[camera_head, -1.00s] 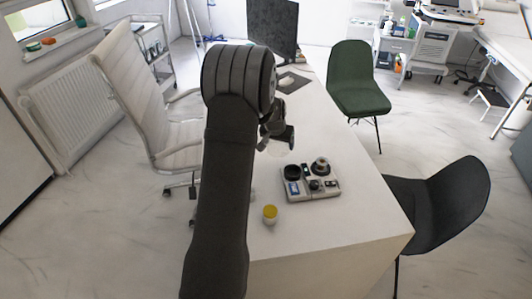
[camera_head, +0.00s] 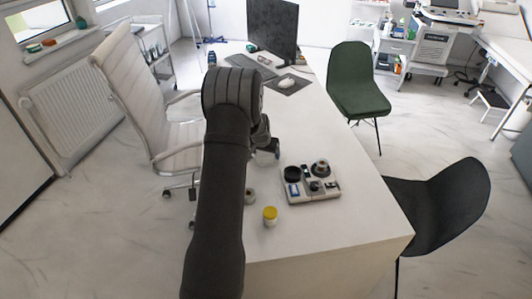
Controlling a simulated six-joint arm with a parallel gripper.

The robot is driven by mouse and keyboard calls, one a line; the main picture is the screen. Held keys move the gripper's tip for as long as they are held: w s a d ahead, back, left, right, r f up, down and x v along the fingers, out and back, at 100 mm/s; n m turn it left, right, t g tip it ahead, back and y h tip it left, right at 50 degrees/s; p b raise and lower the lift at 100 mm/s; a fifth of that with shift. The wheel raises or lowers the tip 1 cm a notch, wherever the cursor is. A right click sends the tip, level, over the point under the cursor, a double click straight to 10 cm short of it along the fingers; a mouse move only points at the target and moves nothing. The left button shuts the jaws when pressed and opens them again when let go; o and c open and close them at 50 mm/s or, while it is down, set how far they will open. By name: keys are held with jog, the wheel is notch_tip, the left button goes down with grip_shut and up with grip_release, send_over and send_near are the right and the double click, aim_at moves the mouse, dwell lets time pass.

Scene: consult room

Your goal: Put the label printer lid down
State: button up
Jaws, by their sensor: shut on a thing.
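My gripper (camera_head: 268,149) is low over the white desk, just right of my dark arm and mostly hidden behind it. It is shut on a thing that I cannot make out. No label printer or lid can be clearly told in this view. A grey tray-like unit (camera_head: 318,198) with black round parts and a metal-topped round part lies on the desk, to the right of and nearer than my gripper. A small round object (camera_head: 250,196) shows partly beside my arm.
A yellow-topped jar (camera_head: 270,216) stands on the white desk (camera_head: 350,215) near its front. A monitor (camera_head: 272,29), keyboard (camera_head: 252,66) and mouse (camera_head: 287,84) are at the far end. Chairs flank the desk.

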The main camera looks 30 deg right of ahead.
jog(key=shift+f, duration=0.15)
jog(key=o, duration=1)
jog(key=shift+c, duration=0.2)
jog(key=v, duration=1.2)
jog(key=x, duration=1.1)
jog(key=shift+d+f, duration=0.1)
jog(key=shift+f, duration=0.15)
jog(key=shift+w+d, duration=0.1)
jog(key=shift+w, duration=0.05)
jog(key=shift+r, duration=1.05)
